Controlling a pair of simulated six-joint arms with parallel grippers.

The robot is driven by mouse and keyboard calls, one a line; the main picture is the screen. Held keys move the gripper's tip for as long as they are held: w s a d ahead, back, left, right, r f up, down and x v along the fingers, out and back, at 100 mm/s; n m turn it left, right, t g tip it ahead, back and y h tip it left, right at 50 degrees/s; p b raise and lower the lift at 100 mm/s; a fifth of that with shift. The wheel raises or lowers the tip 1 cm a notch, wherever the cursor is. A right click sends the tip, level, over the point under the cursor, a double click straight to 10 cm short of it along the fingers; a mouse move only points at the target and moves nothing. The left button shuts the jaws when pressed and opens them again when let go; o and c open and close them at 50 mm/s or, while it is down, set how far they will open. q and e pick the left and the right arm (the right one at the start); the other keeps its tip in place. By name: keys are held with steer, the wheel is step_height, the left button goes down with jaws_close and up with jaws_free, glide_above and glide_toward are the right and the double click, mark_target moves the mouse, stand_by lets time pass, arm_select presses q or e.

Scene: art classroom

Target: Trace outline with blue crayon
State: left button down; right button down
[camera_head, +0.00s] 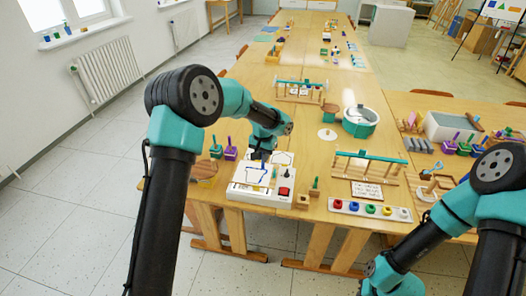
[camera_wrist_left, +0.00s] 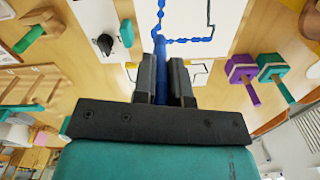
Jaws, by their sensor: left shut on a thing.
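My left gripper (camera_head: 262,157) is over the drawing sheet (camera_head: 248,174) on a white box. In the left wrist view its fingers are shut on a blue crayon (camera_wrist_left: 160,82), which points at the paper (camera_wrist_left: 232,12). A blue line (camera_wrist_left: 185,40) with small dots runs along part of the outline, from near the crayon tip. A black part of the outline (camera_wrist_left: 209,15) shows beside it. I cannot tell whether the tip touches the paper. My right arm is at the lower right; its gripper is out of the frame.
The white box (camera_head: 262,193) has a red button (camera_head: 284,191) and a black knob. A rack (camera_head: 368,164) and a strip of coloured paint pots (camera_head: 370,209) lie at the right. Bare wood shows behind the sheet.

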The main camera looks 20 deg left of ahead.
arm_select(q)
steer(key=shift+f, duration=0.65)
steer(key=shift+f, duration=1.5)
stand_by(0.7)
steer(key=shift+r, duration=0.1)
stand_by(0.6)
steer(key=shift+r, duration=1.95)
steer(key=s+r, duration=0.4)
steer(key=shift+s+a, duration=0.2)
steer(key=shift+s, duration=0.15)
